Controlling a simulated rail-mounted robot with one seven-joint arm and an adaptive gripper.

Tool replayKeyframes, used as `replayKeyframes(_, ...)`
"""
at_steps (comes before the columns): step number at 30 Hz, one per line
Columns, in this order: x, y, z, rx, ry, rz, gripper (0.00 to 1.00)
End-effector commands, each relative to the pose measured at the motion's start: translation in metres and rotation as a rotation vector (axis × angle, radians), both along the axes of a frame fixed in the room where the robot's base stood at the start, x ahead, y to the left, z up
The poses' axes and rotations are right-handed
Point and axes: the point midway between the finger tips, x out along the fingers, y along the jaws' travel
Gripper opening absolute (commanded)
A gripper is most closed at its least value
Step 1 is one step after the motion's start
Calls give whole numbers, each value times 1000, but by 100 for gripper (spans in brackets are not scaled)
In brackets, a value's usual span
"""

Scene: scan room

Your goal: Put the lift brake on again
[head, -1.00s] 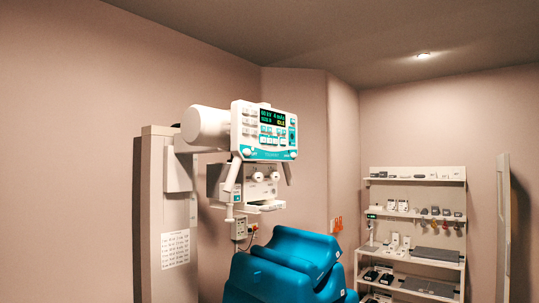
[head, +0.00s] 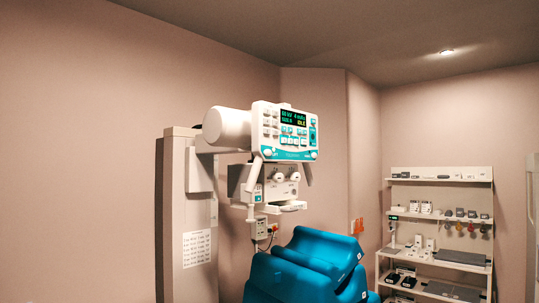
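The X-ray unit's head (head: 286,132), white and teal with a lit green display and keys, is in the middle of the head view. It is carried on a tall beige column (head: 190,215) at the left. A small white control box (head: 257,192) with a teal mark hangs under the head's left side, with another box and cable (head: 260,229) lower down. I cannot tell which part is the lift brake, or its state. My gripper is not in view.
A blue padded chair (head: 310,265) stands below the head. White shelves (head: 440,182) with small devices and hanging items stand at the right. Orange items (head: 356,226) hang on the wall between them. A pale upright panel edge (head: 531,230) is at the far right.

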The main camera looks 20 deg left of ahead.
Motion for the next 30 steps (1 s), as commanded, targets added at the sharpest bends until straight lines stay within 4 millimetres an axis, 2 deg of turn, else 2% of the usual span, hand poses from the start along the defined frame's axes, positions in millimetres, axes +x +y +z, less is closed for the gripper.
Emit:
replayKeyframes(1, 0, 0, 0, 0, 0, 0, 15)
replayKeyframes(4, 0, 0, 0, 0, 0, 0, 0)
replayKeyframes(30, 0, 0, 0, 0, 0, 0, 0)
